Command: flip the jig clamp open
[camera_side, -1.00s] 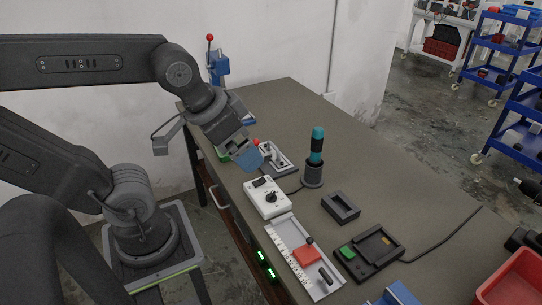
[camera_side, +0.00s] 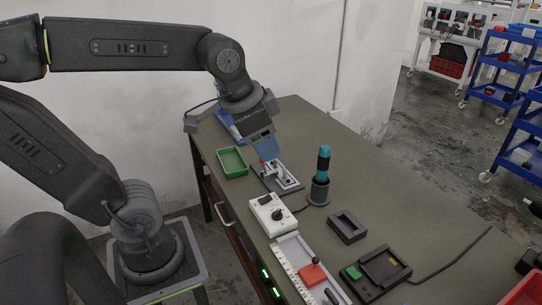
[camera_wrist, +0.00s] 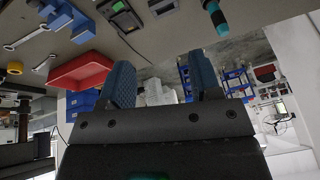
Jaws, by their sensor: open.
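The jig clamp (camera_side: 284,183) is a light metal clamp on a dark base, on the bench beyond the white control box. A bit of red, seemingly its handle tip, shows at the edge of my blue fingers, so whether they touch it is unclear. My gripper (camera_side: 268,150) points down just above the clamp and hides part of it. In the wrist view my gripper (camera_wrist: 163,82) shows two blue fingers set wide apart with nothing between them. The clamp does not show in the wrist view.
A green tray (camera_side: 232,161) lies left of the clamp. A teal-handled tool in a dark holder (camera_side: 319,192) stands to the right. The white control box (camera_side: 271,215) is in front. Bare bench lies behind and to the right.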

